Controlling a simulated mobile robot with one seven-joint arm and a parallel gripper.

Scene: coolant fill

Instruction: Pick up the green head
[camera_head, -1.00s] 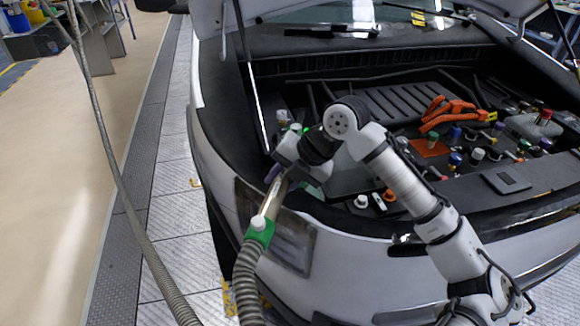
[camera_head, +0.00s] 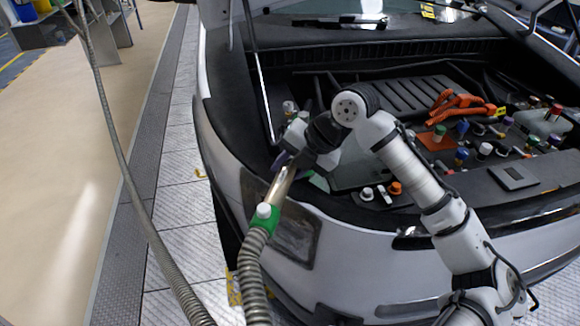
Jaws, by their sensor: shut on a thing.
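The green head (camera_head: 264,218) is a green collar with a white knob on top and a metal tube rising to the upper right, at the end of a ribbed grey hose (camera_head: 248,274). My gripper (camera_head: 287,165) is shut on the metal tube of the head, above its green part. The head hangs tilted just in front of the car's front corner, over the dark panel. My wrist partly hides the fingertips and the far end of the tube.
The open engine bay (camera_head: 400,110) holds several coloured caps and an orange cable (camera_head: 461,104). The car's front bumper (camera_head: 400,270) is close to the head and my arm. Another long hose (camera_head: 120,170) hangs at left.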

